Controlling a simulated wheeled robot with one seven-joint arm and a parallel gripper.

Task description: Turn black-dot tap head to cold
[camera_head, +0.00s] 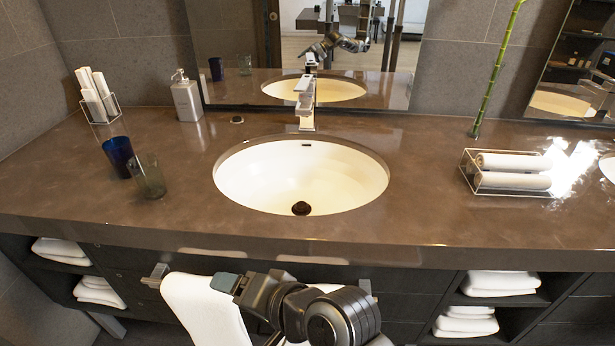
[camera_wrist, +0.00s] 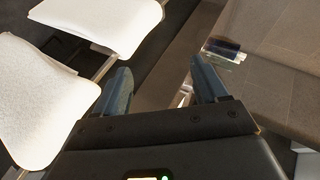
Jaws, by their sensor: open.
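The chrome tap (camera_head: 306,103) stands upright behind the oval white basin, with a flat lever head (camera_head: 304,84) on top. A black dot on it is too small to make out. My gripper (camera_head: 224,282) is low in front of the counter, by the hanging white towel, well apart from the tap. In the wrist view my gripper (camera_wrist: 160,85) shows two blue-grey fingers spread apart with nothing between them. The tap does not clearly show in the wrist view.
The white basin (camera_head: 300,178) is sunk in the brown counter (camera_head: 420,190). A blue cup (camera_head: 118,155) and a greenish glass (camera_head: 148,176) stand left, with a soap dispenser (camera_head: 186,97) behind. A clear tray (camera_head: 510,190) holds rolled towels at right. A towel (camera_head: 205,310) hangs in front.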

